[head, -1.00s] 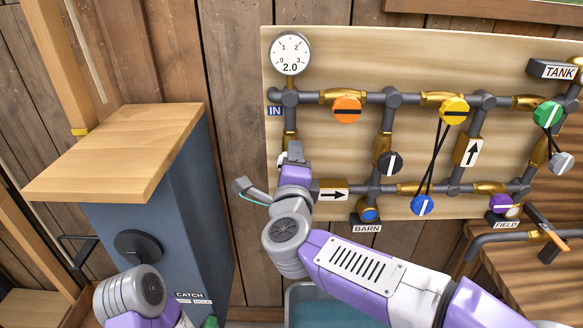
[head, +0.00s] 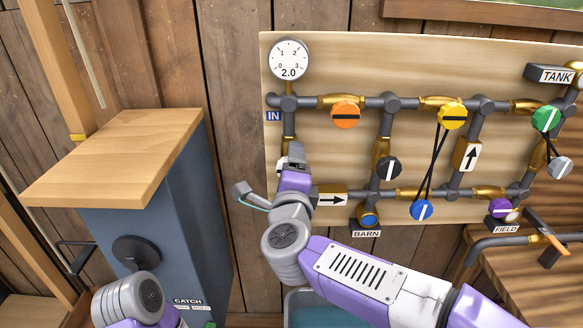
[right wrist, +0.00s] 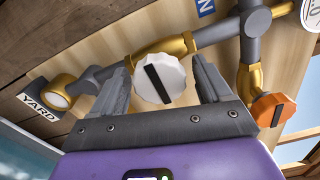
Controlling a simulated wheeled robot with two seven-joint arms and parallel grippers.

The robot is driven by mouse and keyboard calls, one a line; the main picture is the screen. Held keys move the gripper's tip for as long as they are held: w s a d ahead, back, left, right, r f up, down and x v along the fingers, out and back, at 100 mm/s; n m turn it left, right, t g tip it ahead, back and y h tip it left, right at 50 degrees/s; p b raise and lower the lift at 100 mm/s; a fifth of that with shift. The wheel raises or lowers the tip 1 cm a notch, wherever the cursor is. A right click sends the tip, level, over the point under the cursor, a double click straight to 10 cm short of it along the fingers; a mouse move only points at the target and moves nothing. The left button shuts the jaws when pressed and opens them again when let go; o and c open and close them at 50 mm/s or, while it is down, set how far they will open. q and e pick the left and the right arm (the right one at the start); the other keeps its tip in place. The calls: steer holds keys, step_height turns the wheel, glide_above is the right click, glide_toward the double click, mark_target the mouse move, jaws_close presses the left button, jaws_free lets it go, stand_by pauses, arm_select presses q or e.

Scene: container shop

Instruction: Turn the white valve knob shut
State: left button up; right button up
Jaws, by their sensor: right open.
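The white valve knob (right wrist: 160,80) shows in the right wrist view, with a black bar across its face, slanting from upper left to lower right. It sits on a brass valve body (right wrist: 175,44). My right gripper (right wrist: 161,68) is open, with one finger on each side of the knob; I cannot tell whether either finger touches it. In the head view my right gripper (head: 296,157) is at the left end of the pipe board and hides nearly all of the knob. My left arm shows at the lower left, but its gripper is out of view.
An orange knob (right wrist: 273,109) is close to the right finger. A YARD sign (right wrist: 40,105) and a brass outlet are to the left. The board (head: 335,60) carries several other coloured knobs and a gauge (head: 289,60). A blue-grey cabinet (head: 180,210) stands left.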

steer(key=s, duration=0.7)
steer(key=shift+s, duration=0.25)
